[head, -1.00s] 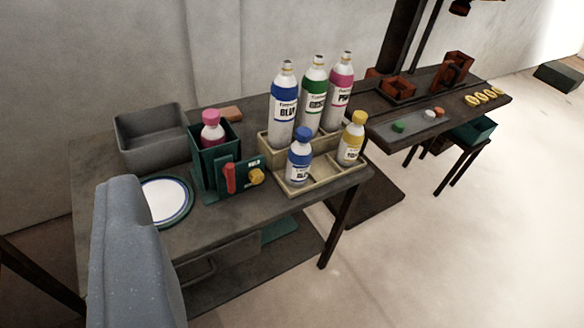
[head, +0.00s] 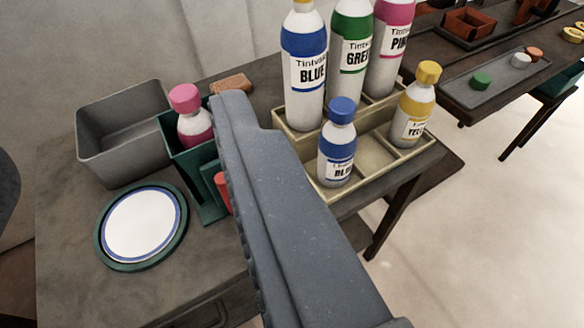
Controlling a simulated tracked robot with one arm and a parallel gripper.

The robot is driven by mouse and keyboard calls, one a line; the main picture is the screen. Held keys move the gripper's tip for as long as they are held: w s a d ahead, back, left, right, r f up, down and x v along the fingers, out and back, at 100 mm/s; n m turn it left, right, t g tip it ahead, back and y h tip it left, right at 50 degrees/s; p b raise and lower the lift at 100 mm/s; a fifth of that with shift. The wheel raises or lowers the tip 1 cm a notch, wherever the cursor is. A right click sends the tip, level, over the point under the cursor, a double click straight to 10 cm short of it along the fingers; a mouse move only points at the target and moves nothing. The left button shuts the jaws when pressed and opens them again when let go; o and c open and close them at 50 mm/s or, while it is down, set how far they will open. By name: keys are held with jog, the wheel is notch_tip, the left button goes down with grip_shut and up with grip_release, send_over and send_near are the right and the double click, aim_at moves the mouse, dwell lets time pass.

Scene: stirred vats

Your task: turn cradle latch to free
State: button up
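The green cradle (head: 178,146) stands on the near table and holds a small bottle with a pink cap (head: 184,98). The red latch handle (head: 222,190) on the cradle's front shows only as a sliver. My gripper (head: 234,108) is a large grey-blue shape reaching up the middle of the picture, its tip just right of the cradle's top in view. It covers most of the cradle's front panel, and the yellow knob there is hidden. I see one side of the gripper only, so its opening and any contact with the latch cannot be made out.
A wooden rack (head: 376,150) with tall and small paint bottles stands close on the right. A grey bin (head: 130,140) and a white round plate with a green rim (head: 112,262) are on the left. A brown block (head: 232,82) lies behind. A second table (head: 455,60) is beyond.

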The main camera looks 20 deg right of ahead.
jog(key=w+d+f+m+y+p, duration=0.1)
jog(key=w+d+f, duration=0.25)
jog(key=f, duration=0.55)
jog(key=w+d+f+m+p, duration=0.1)
jog(key=w+d+f, duration=0.3)
jog(key=f, duration=0.5)
jog(key=s+d+f+m+t+y+p, duration=0.1)
jog(key=s+d+f+m, duration=0.1)
jog(key=f, duration=0.6)
jog(key=s+d+f+m+t+y+p, duration=0.1)
jog(key=s+d+f+m+p, duration=0.1)
jog(key=f, duration=0.5)
jog(key=w+b, duration=0.1)
jog(key=w, duration=0.3)
jog(key=w+b, duration=0.1)
jog(key=w, duration=0.3)
jog(key=w+b, duration=0.1)
jog(key=w, duration=0.3)
jog(key=shift+w+a+f+b, duration=0.25)
jog(key=shift+w+a+b, duration=0.15)
jog(key=shift+w+r, duration=0.1)
jog(key=shift+w, duration=0.3)
